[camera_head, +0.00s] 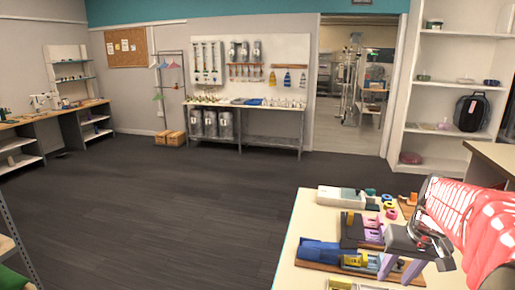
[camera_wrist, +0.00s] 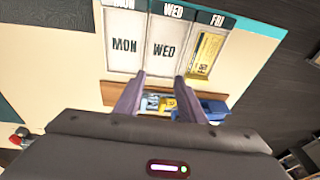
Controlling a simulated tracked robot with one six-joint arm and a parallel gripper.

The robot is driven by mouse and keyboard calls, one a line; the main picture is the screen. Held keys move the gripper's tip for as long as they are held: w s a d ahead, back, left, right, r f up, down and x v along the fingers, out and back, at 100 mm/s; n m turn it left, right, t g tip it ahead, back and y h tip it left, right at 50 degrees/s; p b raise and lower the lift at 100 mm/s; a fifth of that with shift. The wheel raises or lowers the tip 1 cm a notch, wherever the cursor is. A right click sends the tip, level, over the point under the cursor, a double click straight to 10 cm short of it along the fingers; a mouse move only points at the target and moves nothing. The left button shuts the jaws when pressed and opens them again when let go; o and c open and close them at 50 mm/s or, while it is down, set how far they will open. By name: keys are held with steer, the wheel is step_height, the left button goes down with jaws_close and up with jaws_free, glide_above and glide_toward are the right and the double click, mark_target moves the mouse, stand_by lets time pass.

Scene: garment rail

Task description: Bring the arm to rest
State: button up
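My gripper (camera_head: 398,270) is at the lower right of the head view, at the end of my red and white arm, above the worktable (camera_head: 297,249). Its two purple fingers point down and stand apart. In the wrist view the gripper (camera_wrist: 162,82) shows a clear gap between its fingers, with nothing held. Beyond the fingertips are a wooden strip (camera_wrist: 118,93) and panels marked MON and WED (camera_wrist: 163,48). A yellow card or packet (camera_wrist: 205,54) lies in the panel under FRI.
The worktable holds a blue holder (camera_head: 318,251), a white and teal box (camera_head: 336,196) and several small coloured rings and blocks close to my gripper. A shelf unit (camera_head: 400,98) stands behind at right. A wall bench (camera_head: 262,138) stands at the back. The dark floor is clear at left.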

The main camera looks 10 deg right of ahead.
steer(key=s+a+n+t, duration=0.1)
steer(key=s+a, duration=0.2)
steer(key=a, duration=0.5)
steer(key=s+a+r+n+t, duration=0.1)
steer(key=s+a+n, duration=0.1)
steer(key=a, duration=0.7)
steer(key=s+a+r+n+t, duration=0.1)
steer(key=s+a, duration=0.3)
steer(key=a, duration=0.4)
steer(key=shift+s+a+n, duration=0.35)
steer(key=shift+s+n, duration=0.05)
steer(key=shift+c, duration=0.6)
